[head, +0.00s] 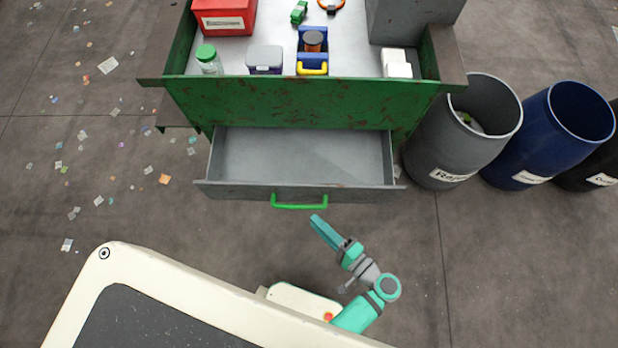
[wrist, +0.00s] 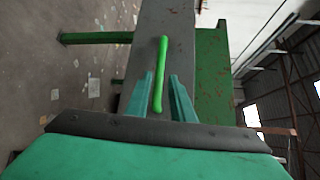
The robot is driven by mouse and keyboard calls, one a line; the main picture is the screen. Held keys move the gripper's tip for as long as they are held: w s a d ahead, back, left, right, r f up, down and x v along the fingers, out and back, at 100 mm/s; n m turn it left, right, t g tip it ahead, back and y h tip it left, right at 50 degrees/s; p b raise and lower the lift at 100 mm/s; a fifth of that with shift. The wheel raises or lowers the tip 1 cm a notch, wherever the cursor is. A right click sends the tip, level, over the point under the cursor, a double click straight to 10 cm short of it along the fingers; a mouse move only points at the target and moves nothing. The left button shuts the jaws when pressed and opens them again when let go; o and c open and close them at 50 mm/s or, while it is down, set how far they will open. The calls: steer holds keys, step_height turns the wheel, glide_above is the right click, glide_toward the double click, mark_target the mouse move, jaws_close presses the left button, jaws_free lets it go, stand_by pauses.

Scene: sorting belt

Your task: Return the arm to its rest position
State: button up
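My arm (head: 365,275) reaches out from my body at the lower middle of the head view. My gripper (head: 316,219) is just in front of the open drawer (head: 300,160), close to its green handle (head: 300,206). In the wrist view my gripper (wrist: 161,76) has its two teal fingers apart. The green handle (wrist: 161,65) shows in line with the gap between them. In the head view the fingertips look slightly apart from the handle. Nothing is held. The drawer is pulled out and looks empty.
Above the drawer, a green workbench (head: 300,102) carries a red box (head: 224,17), a green-capped jar (head: 208,60), a blue toolbox-like item (head: 312,45) and white blocks (head: 396,64). A grey bin (head: 440,140) and a blue bin (head: 535,140) stand right. Floor around my arm is clear; litter lies left.

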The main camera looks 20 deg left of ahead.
steer(key=shift+v, duration=0.9)
steer(key=s+f+m+h, duration=0.1)
steer(key=s+f+h, duration=0.4)
steer(key=f+h, duration=0.3)
steer(key=s+d+n+t+h, duration=0.1)
steer(key=s+d+h, duration=0.2)
steer(key=d+h, duration=0.1)
step_height(320, 180, up, 25)
steer(key=a+n+t+h, duration=0.1)
steer(key=n+t+h, duration=0.1)
steer(key=n+t, duration=0.4)
steer(key=shift+s+r+n+t+h, duration=0.2)
steer(key=shift+n+t+h, duration=0.2)
steer(key=shift+t, duration=0.2)
